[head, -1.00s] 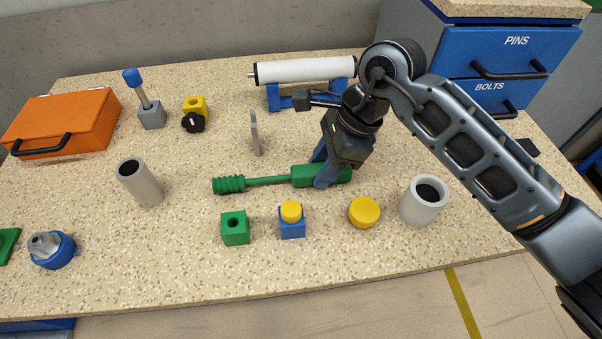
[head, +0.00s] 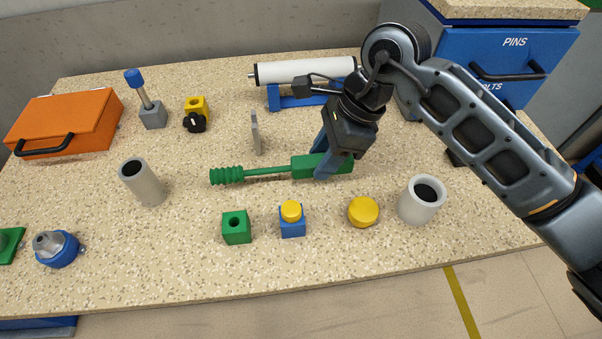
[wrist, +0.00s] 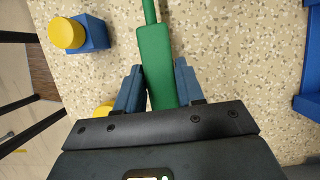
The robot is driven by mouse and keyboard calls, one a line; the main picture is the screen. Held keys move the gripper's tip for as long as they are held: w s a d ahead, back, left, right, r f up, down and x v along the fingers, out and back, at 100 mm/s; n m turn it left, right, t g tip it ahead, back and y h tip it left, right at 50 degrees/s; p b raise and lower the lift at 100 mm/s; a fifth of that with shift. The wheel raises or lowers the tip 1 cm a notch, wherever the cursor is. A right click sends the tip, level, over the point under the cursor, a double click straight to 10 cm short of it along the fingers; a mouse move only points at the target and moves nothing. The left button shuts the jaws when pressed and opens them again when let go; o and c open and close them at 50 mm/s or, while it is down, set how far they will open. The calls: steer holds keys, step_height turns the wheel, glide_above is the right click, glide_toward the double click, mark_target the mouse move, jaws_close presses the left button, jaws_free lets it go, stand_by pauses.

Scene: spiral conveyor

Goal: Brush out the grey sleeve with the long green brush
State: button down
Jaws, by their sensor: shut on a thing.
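The long green brush (head: 268,170) lies level, its ribbed head (head: 226,175) pointing left and its thick handle to the right. My gripper (head: 327,168) is shut on the handle from above. In the wrist view the blue fingers (wrist: 158,80) flank the green handle (wrist: 153,50). The brush appears slightly above the table. A narrow grey sleeve (head: 146,188) stands upright to the left of the brush head, its dark bore facing up. A wider, paler grey ring-shaped sleeve (head: 420,204) stands at the right. Which one is meant I cannot tell.
Near the brush are a green holed block (head: 236,229), a blue block with yellow top (head: 292,225), a yellow disc (head: 363,212) and a thin grey upright plate (head: 255,134). A white roller on a blue stand (head: 300,98) is behind. An orange case (head: 68,120) sits far left.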

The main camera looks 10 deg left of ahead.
steer(key=shift+r, duration=0.1)
steer(key=shift+r+p, duration=1.1)
steer(key=shift+r, duration=1.3)
steer(key=c, duration=1.2)
jaws_free()
jaws_close()
